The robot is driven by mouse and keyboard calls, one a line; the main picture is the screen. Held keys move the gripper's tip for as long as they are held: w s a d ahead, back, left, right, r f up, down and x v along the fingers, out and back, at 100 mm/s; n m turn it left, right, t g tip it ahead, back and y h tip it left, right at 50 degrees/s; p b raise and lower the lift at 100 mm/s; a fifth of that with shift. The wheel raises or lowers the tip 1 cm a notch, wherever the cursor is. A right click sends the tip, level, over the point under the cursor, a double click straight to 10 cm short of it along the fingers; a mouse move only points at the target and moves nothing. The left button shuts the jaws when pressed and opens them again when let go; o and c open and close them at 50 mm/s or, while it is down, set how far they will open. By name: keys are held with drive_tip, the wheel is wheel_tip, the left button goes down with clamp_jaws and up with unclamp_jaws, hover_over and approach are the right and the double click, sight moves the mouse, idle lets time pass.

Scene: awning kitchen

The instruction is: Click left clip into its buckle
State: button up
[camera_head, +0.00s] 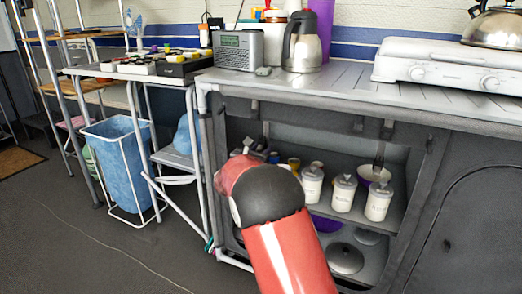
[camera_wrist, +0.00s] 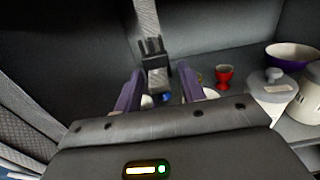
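In the wrist view, a grey woven strap (camera_wrist: 145,15) hangs down from the top and ends in a black clip (camera_wrist: 153,47) with short upright prongs. A lighter grey piece (camera_wrist: 157,77) shows just below the clip; I cannot tell whether it is strap or buckle. My gripper (camera_wrist: 158,78) is open, its two purple-tipped fingers apart on either side of that lower piece. I cannot tell whether the piece lies between the fingers or beyond them. In the head view, my arm hides my gripper and the left clip. A right-hand strap (camera_head: 379,152) hangs by the shelf opening.
A red egg cup (camera_wrist: 224,76), a lidded canister (camera_wrist: 270,95) and a purple bowl (camera_wrist: 293,56) stand right of my gripper. The counter (camera_head: 330,88) overhangs the shelf. Several white jars (camera_head: 344,192) line the shelf. Floor is open at the left front.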

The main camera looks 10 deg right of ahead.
drive_tip(key=shift+w+d, duration=0.15)
drive_tip(key=shift+w, duration=0.1)
clamp_jaws()
drive_tip(key=s+a+r+p, duration=0.3)
drive_tip(key=s+r+p, duration=0.1)
drive_tip(key=r, duration=0.5)
drive_tip(key=shift+s, duration=0.1)
unclamp_jaws()
